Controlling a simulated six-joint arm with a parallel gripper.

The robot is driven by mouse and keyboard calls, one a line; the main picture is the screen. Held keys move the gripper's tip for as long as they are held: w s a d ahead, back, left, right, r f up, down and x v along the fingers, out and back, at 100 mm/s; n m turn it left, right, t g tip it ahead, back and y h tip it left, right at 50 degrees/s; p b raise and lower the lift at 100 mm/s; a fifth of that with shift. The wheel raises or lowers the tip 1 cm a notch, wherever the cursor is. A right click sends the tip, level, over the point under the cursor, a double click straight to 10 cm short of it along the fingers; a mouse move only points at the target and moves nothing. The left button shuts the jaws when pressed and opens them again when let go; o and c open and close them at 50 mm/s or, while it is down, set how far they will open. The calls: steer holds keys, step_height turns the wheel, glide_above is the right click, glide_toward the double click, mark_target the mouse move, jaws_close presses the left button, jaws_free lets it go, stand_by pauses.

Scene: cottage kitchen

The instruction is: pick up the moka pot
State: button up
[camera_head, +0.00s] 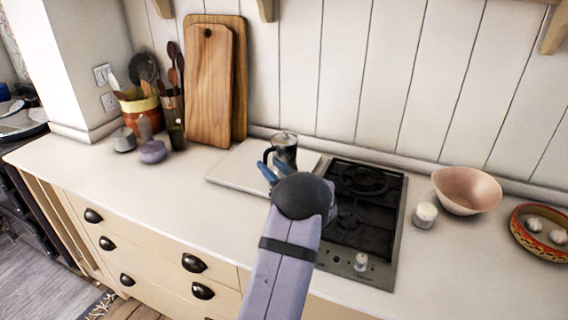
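The moka pot (288,153), dark and metallic with a paler top and a black handle on its left side, stands upright on a pale board at the back of the counter. My gripper (269,171) is in front of the pot, slightly to its left and low. Its two blue fingers are spread apart and nothing shows between them. The pot's lower part is partly hidden by my gripper and wrist. I cannot tell whether a finger touches the pot.
The pale board (232,171) lies beside a black gas hob (369,208). Wooden cutting boards (208,90) lean on the wall behind. A bowl (466,187) and a small white jar (424,215) stand right of the hob. The left counter front is clear.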

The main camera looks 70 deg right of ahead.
steer(key=p+x, duration=0.3)
steer(key=x, duration=0.4)
steer(key=shift+w+f, duration=0.25)
steer(key=shift+f, duration=0.1)
jaws_close()
stand_by(1.5)
steer(key=shift+d+r, duration=0.1)
steer(key=shift+r, duration=0.1)
